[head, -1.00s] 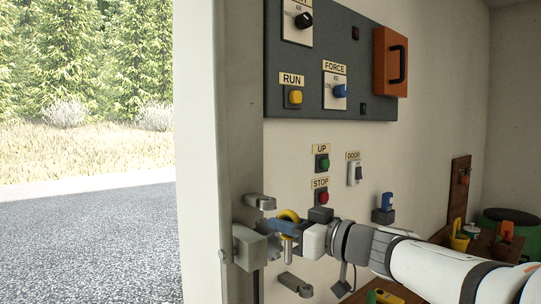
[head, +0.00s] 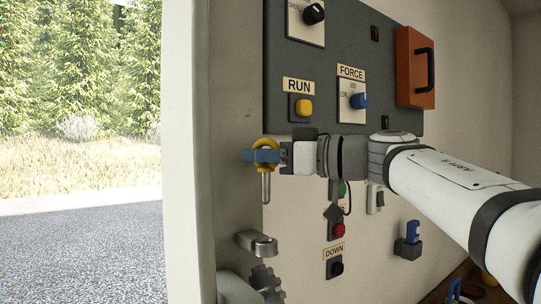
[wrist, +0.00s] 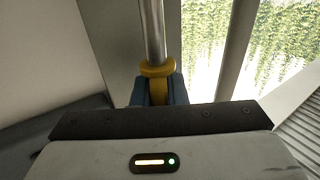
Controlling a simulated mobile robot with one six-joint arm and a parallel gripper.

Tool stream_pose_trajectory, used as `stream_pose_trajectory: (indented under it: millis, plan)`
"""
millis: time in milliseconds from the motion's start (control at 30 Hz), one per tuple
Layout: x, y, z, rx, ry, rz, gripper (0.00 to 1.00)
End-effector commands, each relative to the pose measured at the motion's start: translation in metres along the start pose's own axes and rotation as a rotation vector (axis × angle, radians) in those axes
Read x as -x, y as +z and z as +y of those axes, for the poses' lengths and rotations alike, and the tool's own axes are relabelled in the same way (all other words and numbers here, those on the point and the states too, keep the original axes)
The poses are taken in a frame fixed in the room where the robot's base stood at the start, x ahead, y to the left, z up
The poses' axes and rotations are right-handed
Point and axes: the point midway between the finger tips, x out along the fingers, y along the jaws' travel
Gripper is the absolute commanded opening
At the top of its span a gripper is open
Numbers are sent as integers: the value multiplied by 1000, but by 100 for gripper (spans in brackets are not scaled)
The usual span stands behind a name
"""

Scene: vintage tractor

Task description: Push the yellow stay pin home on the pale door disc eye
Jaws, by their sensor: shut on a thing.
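My gripper (head: 262,156) is shut on the yellow stay pin (head: 265,185), its blue fingers around the yellow ring-shaped head. The pin's bare metal shank hangs straight down, with its tip in the open air. In the wrist view the pin's yellow collar (wrist: 158,68) sits between the blue fingers, and the shank runs to the top edge. Below the pin, a pale grey metal eye bracket (head: 257,243) juts from the door post, with a clear gap to the tip. I cannot see its hole or tell whether it is the door disc eye.
More metal hardware (head: 266,281) sits below the bracket. The pale door post (head: 235,130) stands close on the left. A dark control panel (head: 350,75) and an orange box (head: 414,66) are on the wall behind my arm. Open outdoor ground lies left of the post.

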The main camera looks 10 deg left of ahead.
Motion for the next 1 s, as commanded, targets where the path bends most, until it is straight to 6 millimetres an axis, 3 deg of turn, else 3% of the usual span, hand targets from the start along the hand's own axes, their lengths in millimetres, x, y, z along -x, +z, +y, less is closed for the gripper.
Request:
stream_pose_trajectory:
  millis: [467,700,1000]
  plan:
    - [-2,-3,-8,0,-22,-4,0]
    - [-2,26,-8,-1,-22,-5,0]
    - [-2,47,-7,-1,-20,-4,0]
